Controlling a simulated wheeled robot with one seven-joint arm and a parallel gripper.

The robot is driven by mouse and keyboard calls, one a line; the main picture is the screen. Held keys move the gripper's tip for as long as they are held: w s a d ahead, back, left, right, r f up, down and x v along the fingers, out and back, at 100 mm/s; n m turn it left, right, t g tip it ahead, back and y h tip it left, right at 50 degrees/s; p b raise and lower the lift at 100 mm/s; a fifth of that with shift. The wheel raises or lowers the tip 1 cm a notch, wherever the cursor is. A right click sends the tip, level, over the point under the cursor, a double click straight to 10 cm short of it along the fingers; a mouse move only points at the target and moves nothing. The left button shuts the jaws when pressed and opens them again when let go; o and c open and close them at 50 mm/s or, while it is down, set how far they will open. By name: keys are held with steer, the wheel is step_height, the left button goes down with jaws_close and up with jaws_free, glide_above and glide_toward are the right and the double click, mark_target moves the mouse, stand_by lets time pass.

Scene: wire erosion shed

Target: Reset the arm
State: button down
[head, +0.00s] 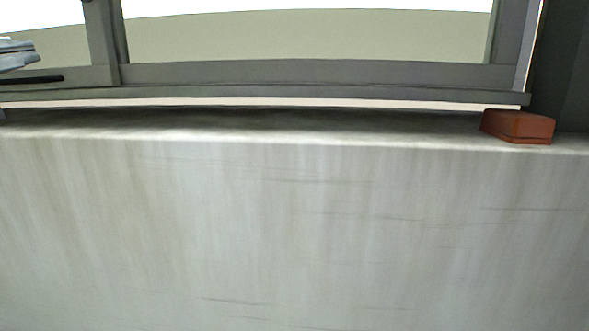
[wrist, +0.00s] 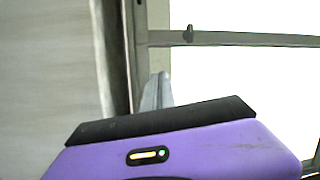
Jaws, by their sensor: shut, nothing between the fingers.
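My gripper (wrist: 157,92) shows in the wrist view as grey fingers rising behind the black edge of its purple housing. The fingers are together and hold nothing. They are in front of or beside the upright of a window frame; the exact gap cannot be told. In the head view, a grey part with a dark bar at the far left edge (head: 17,56) looks like the end of my gripper, cut off by the picture edge. The rest of my arm is out of view there.
A grey window frame (head: 300,75) spans the head view above a pale wall (head: 290,220) and narrow sill (head: 250,123). A red-brown block (head: 518,127) sits at the sill's right end. The wrist view shows a small dark latch (wrist: 188,33) on the frame.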

step_height(320, 180, down, 12)
steer(key=s+d+n+y, duration=0.1)
steer(key=d+n+y, duration=0.1)
steer(key=n+y, duration=0.85)
steer(key=s+d+f+n+h+p, duration=0.25)
steer(key=d+f+n, duration=0.55)
steer(key=d+f, duration=1.05)
steer(key=s+d+f+h, duration=0.2)
steer(key=s+d+f, duration=0.4)
steer(key=d, duration=0.3)
steer(key=s+d+f+h, duration=0.3)
steer(key=s+d+f, duration=0.2)
steer(key=d, duration=0.4)
steer(key=s+d+f+m+g+h+p, duration=0.1)
steer(key=s+d+f+m+g+h, duration=0.1)
steer(key=s+d, duration=0.4)
steer(key=s+d+f+m+g+h+p, duration=0.1)
steer(key=s+d+f+m+g+h, duration=0.1)
steer(key=s, duration=0.9)
steer(key=d+f+m+h, duration=0.1)
steer(key=d+f+h, duration=0.1)
steer(key=d+h, duration=0.1)
steer(key=shift+s+d+f+m, duration=0.15)
steer(key=shift+d+f+m, duration=0.25)
steer(key=shift+d, duration=0.45)
